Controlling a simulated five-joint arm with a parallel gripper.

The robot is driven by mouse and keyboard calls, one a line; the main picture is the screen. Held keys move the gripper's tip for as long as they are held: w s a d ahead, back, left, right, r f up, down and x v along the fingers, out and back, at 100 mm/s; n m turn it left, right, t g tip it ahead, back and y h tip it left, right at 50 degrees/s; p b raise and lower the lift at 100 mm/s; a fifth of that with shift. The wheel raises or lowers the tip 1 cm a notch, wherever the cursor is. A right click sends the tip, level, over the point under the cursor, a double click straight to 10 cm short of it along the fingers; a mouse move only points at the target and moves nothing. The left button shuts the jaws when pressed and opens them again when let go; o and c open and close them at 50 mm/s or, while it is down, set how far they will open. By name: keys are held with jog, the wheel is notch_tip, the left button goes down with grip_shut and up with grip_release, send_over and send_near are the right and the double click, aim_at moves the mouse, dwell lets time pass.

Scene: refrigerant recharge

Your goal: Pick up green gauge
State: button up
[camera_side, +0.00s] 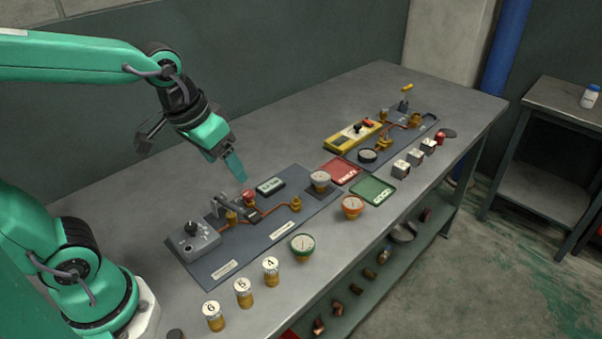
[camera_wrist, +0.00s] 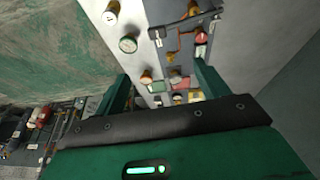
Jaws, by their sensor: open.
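The green gauge (camera_side: 302,245) stands upright on the bench near its front edge, a round white dial in a green rim. It is just in front of the near dark board. It also shows in the wrist view (camera_wrist: 128,43), ahead of the left finger. My gripper (camera_side: 234,166) is up in the air above the back of the near board, behind and to the left of the gauge. In the wrist view my gripper (camera_wrist: 161,84) has its two fingers wide apart with nothing held between them.
Numbered brass cylinders (camera_side: 243,293) stand left of the green gauge. An orange gauge (camera_side: 352,206) stands to its right. A red tray (camera_side: 343,171) and green tray (camera_side: 372,190) lie further right.

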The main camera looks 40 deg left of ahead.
jog(key=w+d+f+g, duration=0.2)
jog(key=w+d+f, duration=0.3)
jog(key=w+f, duration=0.1)
jog(key=g, duration=0.2)
send_over(303, 241)
jog(key=shift+n, duration=0.3)
notch_tip(303, 241, down, 8)
jog(key=shift+a+r, duration=0.1)
jog(key=shift+r, duration=0.05)
jog(key=shift+w+f, duration=0.1)
jog(key=shift+f, duration=0.1)
jog(key=shift+f, duration=0.15)
jog(key=shift+f, duration=3.75)
jog(key=shift+c, duration=0.4)
jog(key=c, duration=1)
